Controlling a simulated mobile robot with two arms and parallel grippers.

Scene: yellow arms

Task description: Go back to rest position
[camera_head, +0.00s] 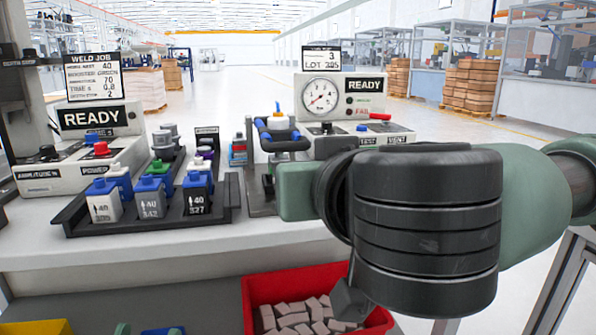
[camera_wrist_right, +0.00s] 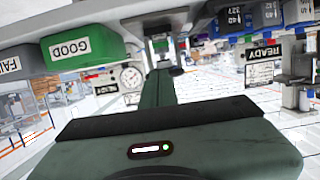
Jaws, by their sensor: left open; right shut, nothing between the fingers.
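My right arm comes in from the right in the head view, and its large black ribbed joint (camera_head: 425,230) stands in front of the table's right part. In the right wrist view my right gripper (camera_wrist_right: 162,80) is shut, with nothing seen between its fingers. The gauge station (camera_wrist_right: 130,76) shows beyond it, upside down. I cannot make out my left gripper; no arm comes in from the left.
The weld station (camera_head: 92,118) and black rack (camera_head: 215,207) with several capped blocks stand at left. The gauge station (camera_head: 322,97) stands behind my arm. A red bin (camera_head: 255,290) holds several grey pieces below. The green GOOD bin (camera_wrist_right: 85,48) is near my right gripper.

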